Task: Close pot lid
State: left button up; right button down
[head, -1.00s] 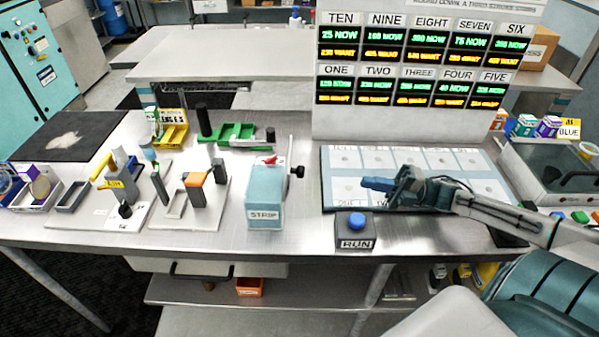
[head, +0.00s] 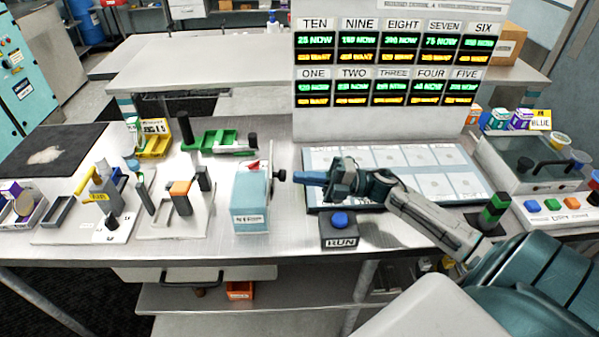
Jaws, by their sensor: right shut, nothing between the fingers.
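No pot is clearly recognisable. At the right is a grey box (head: 487,145) with a dark flat top and a black bar handle (head: 556,164). My right gripper (head: 308,178) is shut and empty. It points left over the left edge of the white-celled tray, behind the RUN box, well left of the grey box. My left gripper is not in view.
The RUN box (head: 340,242) with a blue button stands at the front. The teal STRIP box (head: 250,200) with a black knob is just left of my gripper. A green-and-black post (head: 493,212) and the DRY button panel (head: 552,218) are at the right. The display board (head: 385,121) stands behind.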

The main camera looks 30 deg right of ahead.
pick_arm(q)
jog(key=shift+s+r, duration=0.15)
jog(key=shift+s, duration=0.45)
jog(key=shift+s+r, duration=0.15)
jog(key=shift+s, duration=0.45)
pick_arm(e)
jog(key=shift+w+a+r, duration=0.15)
jog(key=shift+w+a, duration=0.15)
jog(key=shift+a, duration=0.3)
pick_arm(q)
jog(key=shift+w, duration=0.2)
